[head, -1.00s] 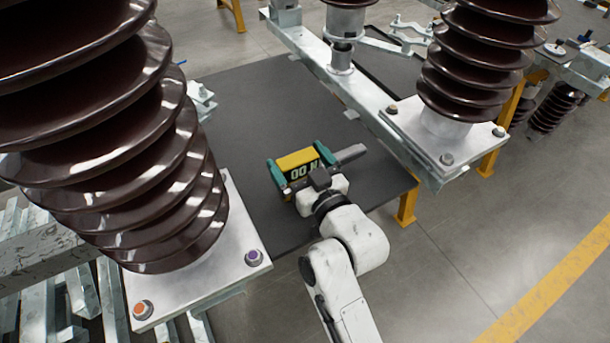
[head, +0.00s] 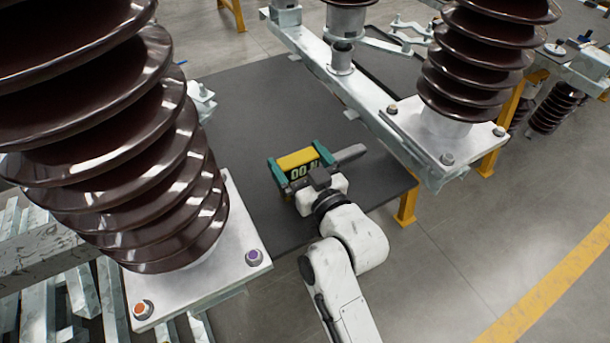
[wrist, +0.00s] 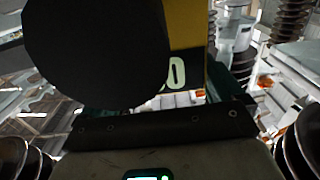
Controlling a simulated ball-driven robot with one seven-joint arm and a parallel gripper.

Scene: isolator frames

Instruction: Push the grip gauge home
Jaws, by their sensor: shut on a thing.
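The grip gauge (head: 297,159) is a yellow block with a dark face and pale lettering, held between teal fingers, over the dark grey table in the head view. My gripper (head: 303,167) is shut on it, with one finger on each side. Whether the gauge touches the table is unclear.
A galvanized beam (head: 345,90) with an insulator base plate (head: 412,135) runs along the right of the table (head: 240,90). A large brown ribbed insulator (head: 110,140) on a bolted plate (head: 195,280) stands close at left. The table's far left part is bare.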

